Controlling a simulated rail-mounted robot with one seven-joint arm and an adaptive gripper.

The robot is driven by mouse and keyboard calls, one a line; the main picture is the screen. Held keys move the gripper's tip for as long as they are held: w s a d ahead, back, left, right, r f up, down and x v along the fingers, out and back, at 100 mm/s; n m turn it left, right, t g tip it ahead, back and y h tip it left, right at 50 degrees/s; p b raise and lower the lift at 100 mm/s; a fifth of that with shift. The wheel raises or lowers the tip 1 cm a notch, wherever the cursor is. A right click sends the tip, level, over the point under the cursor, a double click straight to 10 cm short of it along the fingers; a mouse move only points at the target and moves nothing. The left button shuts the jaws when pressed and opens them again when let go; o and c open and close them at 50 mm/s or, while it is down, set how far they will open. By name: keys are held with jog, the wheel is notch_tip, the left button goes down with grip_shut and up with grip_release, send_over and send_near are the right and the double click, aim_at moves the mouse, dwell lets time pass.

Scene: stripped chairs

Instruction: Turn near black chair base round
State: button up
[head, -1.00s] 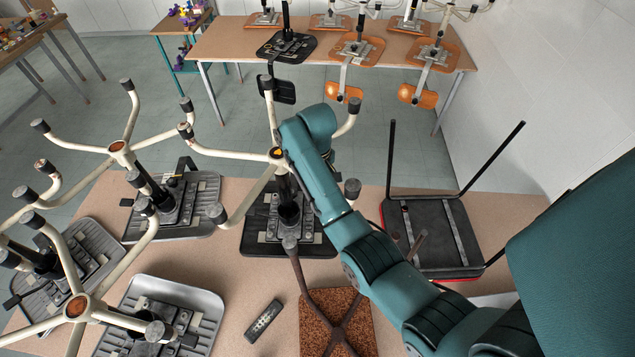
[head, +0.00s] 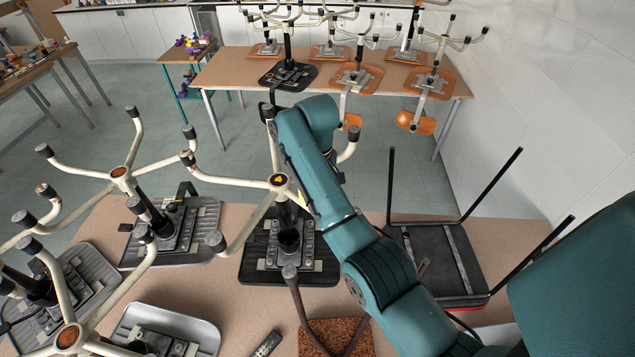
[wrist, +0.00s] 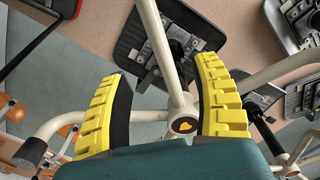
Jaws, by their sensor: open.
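The black chair stands upside down on the near table, its black seat (head: 262,262) flat on the tabletop. Its cream star base (head: 232,182) points up, with dark-capped legs around a hub (head: 279,181) bearing a yellow mark. In the wrist view the hub (wrist: 185,125) lies close in front of my gripper, towards the right finger. My gripper (wrist: 165,68) is open, its yellow fingers spread on either side of one cream leg (wrist: 152,30). Whether a finger touches the leg I cannot tell. My arm hides the gripper and part of the base in the head view.
Several upturned grey chairs with cream bases crowd the left; one grey seat (head: 190,225) is close by. A black-legged stool (head: 440,262) lies upturned to the right. A brown piece (head: 335,337) sits in front. A far table (head: 400,72) holds more chairs.

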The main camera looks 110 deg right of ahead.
jog(key=shift+r, duration=1.5)
jog(key=w+d+r+n+t+h, duration=0.1)
jog(key=w+r+n+t+h, duration=0.1)
jog(key=w, duration=0.8)
jog(key=w+d+r+n+t+h, duration=0.1)
jog(key=w+r+h, duration=0.15)
jog(key=w, duration=0.85)
jog(key=w+a+r+n+t+h, duration=0.1)
jog(key=w+a+r+n+t, duration=0.15)
jog(key=w+a+r, duration=0.4)
jog(key=w+a+r+n+t+h, duration=0.1)
jog(key=w+a+r+t+h, duration=0.2)
jog(key=w, duration=0.7)
jog(key=w+a+r+n+t+y, duration=0.1)
jog(key=w+a+r+t+y, duration=0.2)
jog(key=a, duration=0.6)
jog(key=w+a+r+n+t, duration=0.2)
jog(key=w+a+r+t, duration=0.2)
jog(key=a+r, duration=0.3)
jog(key=s+a+r+n+t+y, duration=0.1)
jog(key=s+a+r+t+y, duration=0.1)
jog(key=a, duration=0.6)
jog(key=s+a+r+n+t+y, duration=0.1)
jog(key=s+a+r+t, duration=0.3)
jog(key=a, duration=0.5)
notch_tip(320, 180, up, 3)
jog(key=shift+a+f+t+y, duration=0.2)
jog(key=shift+t+y, duration=0.15)
jog(key=shift+y, duration=0.5)
